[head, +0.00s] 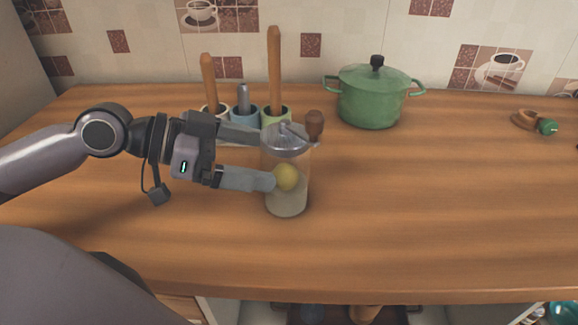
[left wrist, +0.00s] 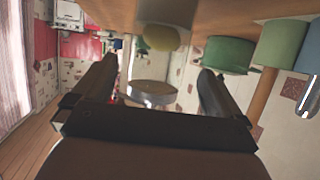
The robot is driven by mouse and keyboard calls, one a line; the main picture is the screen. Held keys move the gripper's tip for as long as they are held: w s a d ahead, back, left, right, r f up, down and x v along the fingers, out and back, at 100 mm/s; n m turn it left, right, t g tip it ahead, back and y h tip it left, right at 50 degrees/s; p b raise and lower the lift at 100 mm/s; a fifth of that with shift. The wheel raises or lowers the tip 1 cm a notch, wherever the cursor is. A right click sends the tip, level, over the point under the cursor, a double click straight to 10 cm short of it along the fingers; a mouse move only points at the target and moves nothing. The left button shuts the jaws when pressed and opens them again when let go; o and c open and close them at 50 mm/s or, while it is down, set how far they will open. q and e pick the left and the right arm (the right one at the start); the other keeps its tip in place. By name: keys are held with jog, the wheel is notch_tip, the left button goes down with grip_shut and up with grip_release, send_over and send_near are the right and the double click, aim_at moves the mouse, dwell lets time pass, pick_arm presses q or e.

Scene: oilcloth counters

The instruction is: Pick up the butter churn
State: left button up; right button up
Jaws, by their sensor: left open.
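The butter churn (head: 287,203) is a clear glass jar with a grey metal lid and a crank with a brown wooden knob. It stands upright on the wooden counter, with a yellow lump inside above a pale bottom. My left gripper (head: 268,160) is open at its left side, one finger near the lid and the other level with the yellow lump. In the left wrist view, the churn's lid (left wrist: 153,88) shows between the two spread fingers. I cannot tell whether either finger touches the glass. My right gripper is not in view.
Behind the churn stand several small pots, including a blue one (head: 245,117), holding upright utensils with tall handles. A green lidded cooking pot (head: 370,103) stands back right of it. Small brown and green items (head: 548,127) lie far right. The counter's front and right middle are clear.

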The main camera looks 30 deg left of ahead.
aim_at(286, 163)
pick_arm(q)
jog(key=shift+w+d+f, duration=0.15)
jog(key=shift+w+d, duration=0.05)
jog(key=shift+d, duration=0.1)
jog(key=shift+p+x, duration=0.3)
jog(key=shift+x, duration=2.25)
jog(key=shift+s, duration=0.1)
jog(key=c, duration=1.4)
